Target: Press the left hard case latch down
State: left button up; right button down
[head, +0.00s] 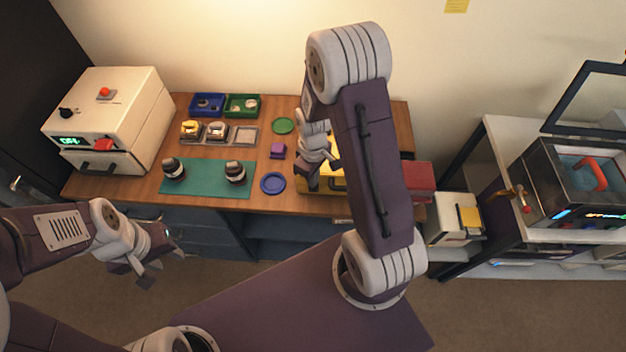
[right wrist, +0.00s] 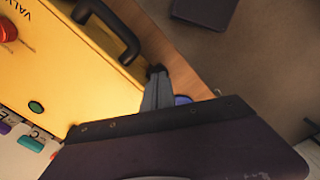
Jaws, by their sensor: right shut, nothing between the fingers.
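The yellow hard case (head: 330,184) stands at the right part of the table in the head view, largely hidden behind my right arm. In the right wrist view the yellow case (right wrist: 75,75) fills the left side, with a black handle (right wrist: 128,38) on its edge. A small dark part (right wrist: 156,71), possibly a latch, sits at the case edge by my finger. My right gripper (right wrist: 157,88) is shut and empty, its tip close to that part; contact is unclear. My left gripper (head: 150,274) is open and empty in front of the table.
A green mat (head: 205,190) holds two dark lenses. Blue (head: 272,183) and green (head: 283,126) dishes and a purple block (head: 277,150) lie left of the case. A white machine (head: 105,115) stands at the left end. A red box (head: 419,176) is right of my right arm.

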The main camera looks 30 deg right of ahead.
notch_tip(320, 180, up, 7)
jog(key=p, duration=0.5)
jog(key=shift+f+p, duration=0.2)
jog(key=shift+p, duration=0.1)
